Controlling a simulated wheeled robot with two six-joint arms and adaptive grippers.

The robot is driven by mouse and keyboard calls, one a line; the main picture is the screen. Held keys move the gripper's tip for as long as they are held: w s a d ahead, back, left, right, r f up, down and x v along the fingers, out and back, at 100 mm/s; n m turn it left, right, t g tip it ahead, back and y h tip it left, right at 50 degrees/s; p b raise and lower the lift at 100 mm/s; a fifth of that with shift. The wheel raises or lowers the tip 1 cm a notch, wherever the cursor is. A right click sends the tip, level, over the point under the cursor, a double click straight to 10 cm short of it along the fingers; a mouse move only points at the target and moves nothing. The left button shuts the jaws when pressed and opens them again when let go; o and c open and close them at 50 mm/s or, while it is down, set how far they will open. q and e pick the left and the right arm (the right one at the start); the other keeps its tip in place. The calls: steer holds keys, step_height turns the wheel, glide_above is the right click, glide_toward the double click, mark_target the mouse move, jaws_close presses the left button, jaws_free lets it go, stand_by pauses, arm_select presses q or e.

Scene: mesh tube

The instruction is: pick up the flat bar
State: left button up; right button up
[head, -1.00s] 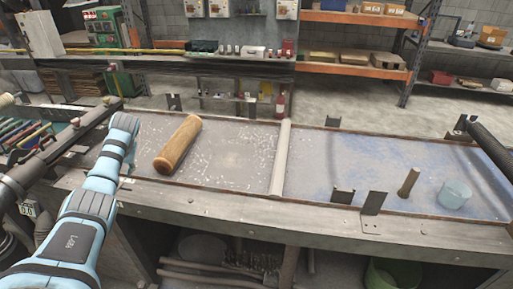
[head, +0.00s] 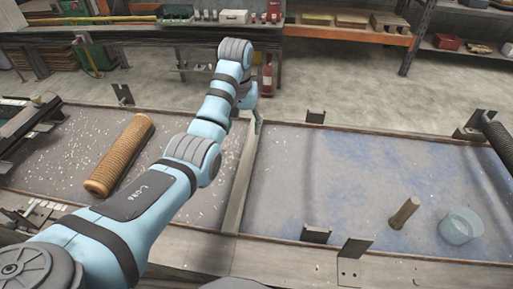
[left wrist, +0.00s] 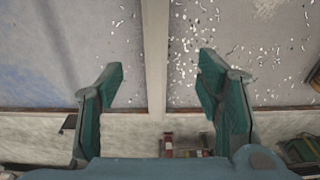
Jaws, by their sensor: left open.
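The flat bar (head: 240,180) is a long, narrow, pale grey strip. It lies front to back across the worktable, between the flake-strewn left half and the bluish right half. My left gripper (head: 257,127) is over the bar's far end, partly hidden behind its own wrist. In the left wrist view the gripper (left wrist: 160,62) is open and empty, with one finger on each side of the flat bar (left wrist: 155,50). The fingers look above the table and I see no contact. My right gripper is not in view.
A ribbed tan roll (head: 120,155) lies on the left half. Dark metal brackets (head: 317,234) stand along the table edges. The middle of the right half is clear.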

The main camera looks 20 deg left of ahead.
arm_select(q)
step_height(320, 180, down, 3)
glide_above(246, 161)
steer(key=s, duration=0.1)
steer(key=f, duration=0.5)
steer(key=shift+s+a+f, duration=0.15)
steer(key=shift+a, duration=0.1)
steer(key=f, duration=0.1)
steer(key=w+f, duration=0.1)
steer(key=f, duration=0.1)
steer(key=f+b, duration=0.1)
steer(key=f, duration=0.1)
steer(key=shift+w+d+f, duration=0.2)
steer(key=shift+w+d, duration=0.1)
steer(key=shift+d, duration=0.05)
steer(key=shift+f, duration=0.15)
steer(key=shift+s+a+r, duration=0.1)
steer(key=shift+s+r, duration=0.1)
steer(key=shift+r, duration=0.05)
steer(key=shift+c, duration=0.4)
steer(key=shift+s, duration=0.1)
steer(key=c, duration=0.3)
steer(key=shift+r, duration=0.1)
steer(key=c, duration=0.3)
jaws_close()
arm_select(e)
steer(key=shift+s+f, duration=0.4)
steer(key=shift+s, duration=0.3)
